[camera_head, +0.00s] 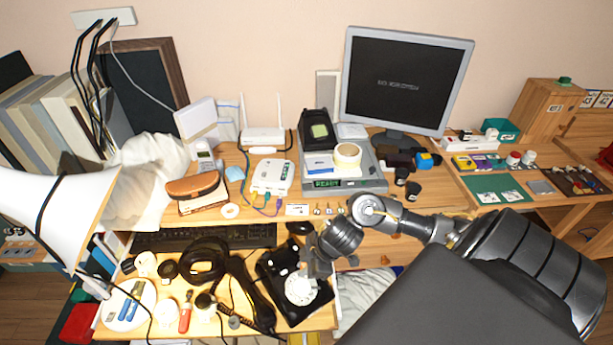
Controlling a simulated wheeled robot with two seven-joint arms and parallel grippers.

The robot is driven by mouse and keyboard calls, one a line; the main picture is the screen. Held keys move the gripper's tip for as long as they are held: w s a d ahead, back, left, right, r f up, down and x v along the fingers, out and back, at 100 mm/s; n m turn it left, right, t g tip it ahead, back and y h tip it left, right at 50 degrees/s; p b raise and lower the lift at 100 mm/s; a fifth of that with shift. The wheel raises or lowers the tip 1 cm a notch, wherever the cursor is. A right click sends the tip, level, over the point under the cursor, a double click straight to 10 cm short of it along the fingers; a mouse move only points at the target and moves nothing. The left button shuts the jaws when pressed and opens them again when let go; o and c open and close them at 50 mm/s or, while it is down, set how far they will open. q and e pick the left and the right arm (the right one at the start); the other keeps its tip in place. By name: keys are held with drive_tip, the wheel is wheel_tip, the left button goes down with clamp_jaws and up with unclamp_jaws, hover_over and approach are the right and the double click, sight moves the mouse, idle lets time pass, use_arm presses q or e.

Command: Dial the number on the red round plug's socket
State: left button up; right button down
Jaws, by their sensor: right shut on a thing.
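A black dial phone (271,272) with a white round dial (299,291) stands at the front of the desk. My right gripper (312,276) reaches down over the phone from the right and is shut at the dial's upper right edge. It covers part of the phone, and the fingertips are too small to see exactly where they grip. A black handset (250,292) appears to lie left of the phone. A white box (271,176) with green and blue plugs and cables sits mid-desk. I cannot make out a red round plug or a socket number. My left gripper is not in view.
A keyboard (205,236) and a coiled black cable (205,262) lie left of the phone. A mouse (299,228) is behind it. A white lamp shade (58,212) blocks the left side. A monitor (405,80) stands at the back. A wall strip (103,17) holds black cables.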

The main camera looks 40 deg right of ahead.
drive_tip(key=shift+f, duration=0.1)
idle(0.3)
drive_tip(key=shift+w+d+f, duration=0.1)
drive_tip(key=shift+f, duration=0.2)
drive_tip(key=shift+p, duration=0.3)
drive_tip(key=shift+w+f, duration=0.25)
drive_tip(key=shift+f, duration=0.15)
idle(0.8)
drive_tip(key=shift+s+d+f, duration=0.2)
drive_tip(key=shift+s+d, duration=0.25)
drive_tip(key=shift+s, duration=0.15)
idle(0.4)
drive_tip(key=shift+s+d+f, duration=0.2)
drive_tip(key=shift+s+d, duration=0.05)
drive_tip(key=shift+s, duration=0.15)
drive_tip(key=shift+s+f, duration=0.1)
